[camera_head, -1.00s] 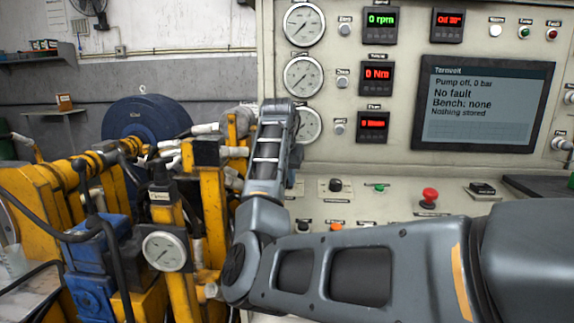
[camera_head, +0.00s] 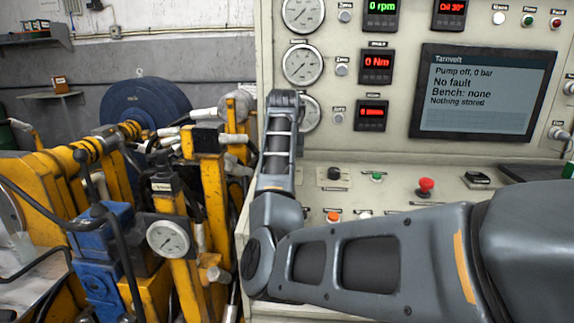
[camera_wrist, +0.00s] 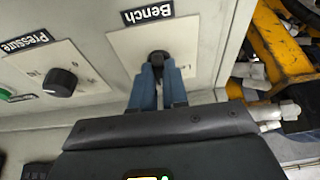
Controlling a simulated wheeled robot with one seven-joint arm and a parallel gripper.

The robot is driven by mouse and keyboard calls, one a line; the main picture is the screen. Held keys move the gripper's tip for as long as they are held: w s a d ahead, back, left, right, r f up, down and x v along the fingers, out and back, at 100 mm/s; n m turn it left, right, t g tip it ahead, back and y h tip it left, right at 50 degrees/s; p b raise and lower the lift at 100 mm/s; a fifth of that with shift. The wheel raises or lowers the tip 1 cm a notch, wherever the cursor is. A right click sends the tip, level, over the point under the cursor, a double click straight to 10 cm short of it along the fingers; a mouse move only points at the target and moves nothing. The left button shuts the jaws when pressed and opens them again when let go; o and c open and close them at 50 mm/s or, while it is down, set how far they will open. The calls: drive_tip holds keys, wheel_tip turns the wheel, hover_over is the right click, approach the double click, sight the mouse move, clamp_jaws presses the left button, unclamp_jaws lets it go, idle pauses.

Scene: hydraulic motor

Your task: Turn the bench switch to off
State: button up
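The bench switch (camera_wrist: 158,57) is a small black knob on a pale square plate under the label "Bench", seen upside down in the wrist view. My gripper (camera_wrist: 159,70) has its two blue fingers close together, one on each side of the knob, with the dark knob filling the narrow gap. The fingers hide the knob's lower part, so its pointer setting cannot be read. In the head view my arm hides the switch and the gripper. The screen (camera_head: 483,92) reads "Pump off, 0 bar", "No fault", "Bench: none" and "Nothing stored".
The black pressure knob (camera_wrist: 61,82) is left of my fingers in the wrist view. A red mushroom button (camera_head: 425,187) and a green button (camera_head: 376,177) are on the console. Yellow machinery with a gauge (camera_head: 168,238) stands close on the left.

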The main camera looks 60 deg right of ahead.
drive_tip(key=o, duration=0.4)
drive_tip(key=shift+s+f, duration=0.1)
drive_tip(key=shift+f, duration=0.15)
drive_tip(key=shift+r, duration=0.1)
drive_tip(key=shift+r, duration=0.25)
drive_tip(key=v, duration=0.7)
drive_tip(key=shift+a+r+b, duration=0.1)
drive_tip(key=shift+a+b, duration=0.05)
drive_tip(key=shift+b, duration=0.2)
